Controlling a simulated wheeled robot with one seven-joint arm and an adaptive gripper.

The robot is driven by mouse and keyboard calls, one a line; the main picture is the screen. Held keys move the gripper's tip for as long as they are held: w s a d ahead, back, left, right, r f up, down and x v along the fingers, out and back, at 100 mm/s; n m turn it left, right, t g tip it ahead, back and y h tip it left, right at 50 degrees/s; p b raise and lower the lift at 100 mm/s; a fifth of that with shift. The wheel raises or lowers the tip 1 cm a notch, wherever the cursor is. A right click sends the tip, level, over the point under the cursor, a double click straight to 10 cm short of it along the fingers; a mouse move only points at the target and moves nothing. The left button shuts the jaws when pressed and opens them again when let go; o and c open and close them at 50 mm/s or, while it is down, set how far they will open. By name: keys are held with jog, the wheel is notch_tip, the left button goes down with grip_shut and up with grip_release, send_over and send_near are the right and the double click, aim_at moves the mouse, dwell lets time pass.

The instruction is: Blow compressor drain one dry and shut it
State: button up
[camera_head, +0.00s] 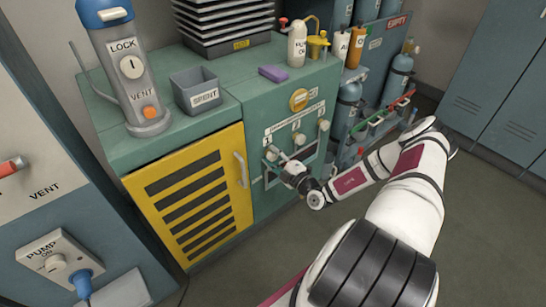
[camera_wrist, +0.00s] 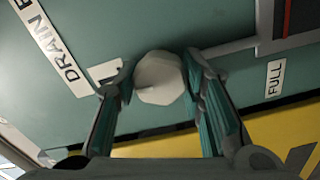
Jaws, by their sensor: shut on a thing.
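The green compressor cabinet (camera_head: 262,112) has a row of drain knobs on its front, under a long white label. My gripper (camera_head: 280,160) is at the leftmost knob (camera_head: 271,153). In the wrist view the pale faceted knob (camera_wrist: 158,78) sits between my two fingertips, and my gripper is shut on it. A "DRAIN" label (camera_wrist: 58,50) and a small, partly hidden label (camera_wrist: 104,73) are beside it. The middle knob (camera_head: 299,139) and right knob (camera_head: 323,124) are free. Whether the held drain is open or shut cannot be told.
A yellow louvred door (camera_head: 195,195) with a handle is left of my gripper. On the cabinet top stand a grey "SPENT" bin (camera_head: 196,92), a purple block (camera_head: 273,73) and a white bottle (camera_head: 297,45). Cylinders (camera_head: 348,105) stand at the right. Floor in front is clear.

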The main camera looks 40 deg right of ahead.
jog(key=shift+f, duration=0.1)
jog(key=o, duration=1.2)
jog(key=shift+c, duration=0.2)
jog(key=shift+s, duration=0.1)
jog(key=s, duration=1.1)
jog(key=shift+s+d, duration=0.2)
jog(key=shift+s, duration=0.2)
